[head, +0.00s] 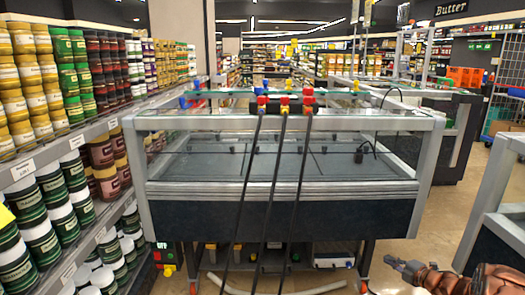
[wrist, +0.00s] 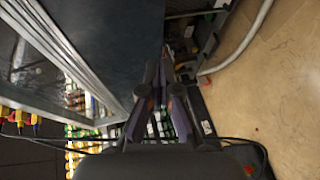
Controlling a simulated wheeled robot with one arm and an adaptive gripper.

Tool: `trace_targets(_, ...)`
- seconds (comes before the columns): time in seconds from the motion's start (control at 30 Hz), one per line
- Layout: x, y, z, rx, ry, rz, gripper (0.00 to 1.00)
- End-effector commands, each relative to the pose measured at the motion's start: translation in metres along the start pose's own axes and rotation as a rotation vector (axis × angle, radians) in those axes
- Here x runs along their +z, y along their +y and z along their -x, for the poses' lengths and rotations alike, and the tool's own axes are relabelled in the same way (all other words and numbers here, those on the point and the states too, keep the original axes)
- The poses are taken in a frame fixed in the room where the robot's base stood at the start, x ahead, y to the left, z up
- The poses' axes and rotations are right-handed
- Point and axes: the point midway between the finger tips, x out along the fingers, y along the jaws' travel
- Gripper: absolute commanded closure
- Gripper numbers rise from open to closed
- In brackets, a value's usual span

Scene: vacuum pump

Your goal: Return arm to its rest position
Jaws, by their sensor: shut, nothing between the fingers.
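My arm reaches in from the lower right corner of the head view, with orange-brown links. My gripper (head: 391,262) is at its left end, low over the tan floor and to the right of the display case (head: 280,215). In the wrist view my gripper (wrist: 166,62) points up the picture; its dark fingers are together and hold nothing. The case's dark panel (wrist: 105,45) is to the left of the fingers there.
Shelves of jars (head: 75,65) line the left side. Black hoses run down the case front from red and yellow fittings (head: 284,104). A pale hose (head: 315,287) lies beneath the case. Another grey counter (head: 490,195) stands at right. Floor between is clear.

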Motion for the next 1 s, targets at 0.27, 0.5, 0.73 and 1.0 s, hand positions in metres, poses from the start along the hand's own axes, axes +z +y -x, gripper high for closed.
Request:
trace_targets(0.27,0.021,0.101,0.008,-0.098,-0.231,-0.105,1.00)
trace_targets(0.5,0.022,0.173,0.032,-0.158,-0.431,-0.230,1.00)
trace_targets(0.73,0.005,0.233,0.066,-0.200,-0.609,-0.375,1.00)
trace_targets(1.0,-0.036,0.287,0.119,-0.245,-0.801,-0.577,1.00)
